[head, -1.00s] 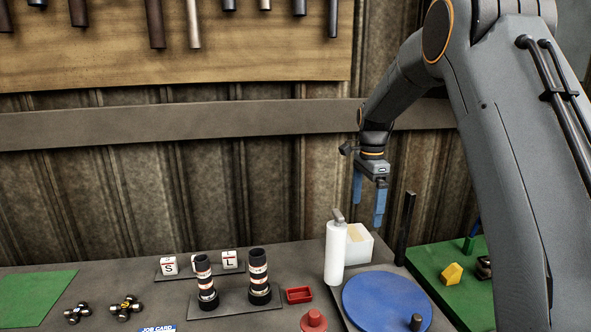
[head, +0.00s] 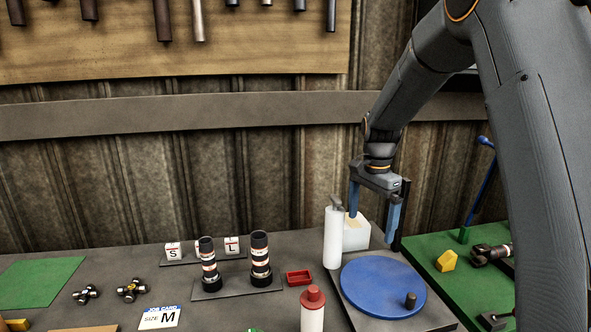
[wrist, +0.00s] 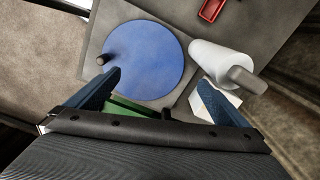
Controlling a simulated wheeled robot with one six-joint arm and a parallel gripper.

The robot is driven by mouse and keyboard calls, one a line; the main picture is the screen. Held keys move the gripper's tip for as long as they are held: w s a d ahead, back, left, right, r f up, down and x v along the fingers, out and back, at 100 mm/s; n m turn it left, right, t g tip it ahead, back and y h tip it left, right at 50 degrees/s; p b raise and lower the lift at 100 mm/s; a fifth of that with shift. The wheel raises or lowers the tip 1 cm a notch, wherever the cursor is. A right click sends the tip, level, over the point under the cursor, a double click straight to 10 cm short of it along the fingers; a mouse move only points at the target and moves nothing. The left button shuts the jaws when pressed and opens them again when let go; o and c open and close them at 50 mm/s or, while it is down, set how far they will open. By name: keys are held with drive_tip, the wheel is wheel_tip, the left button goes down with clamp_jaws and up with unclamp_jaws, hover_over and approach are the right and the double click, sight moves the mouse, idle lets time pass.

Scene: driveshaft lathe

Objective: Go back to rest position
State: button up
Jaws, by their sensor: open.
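My gripper (head: 372,212) is open and empty, with its blue fingers pointing down above the back right of the grey bench. In the head view its left finger overlaps the white open box (head: 356,236), and a white bottle (head: 333,238) stands just left of it. In the wrist view the gripper fingers (wrist: 160,92) are spread wide with nothing between them. The blue round disc (wrist: 150,55) with a dark peg lies beyond them, and the white bottle (wrist: 215,62) is to the right.
Two striped shafts (head: 209,265) stand on a plate at the bench middle. A red tray (head: 299,278), a red-capped bottle (head: 312,308) and a job card reading M (head: 160,317) are near. A green mat (head: 435,250) with parts lies right. Open air surrounds the gripper above the bench.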

drive_tip(key=s+f+n+b, duration=0.3)
drive_tip(key=s+f+n, duration=0.3)
drive_tip(key=s, duration=0.6)
drive_tip(key=s+f+n+b, duration=0.4)
drive_tip(key=s+f+n, duration=0.2)
drive_tip(key=s, duration=0.7)
drive_tip(key=shift+s+a+f+t, duration=0.25)
drive_tip(key=shift+a+f+t, duration=0.15)
drive_tip(key=shift+f, duration=0.55)
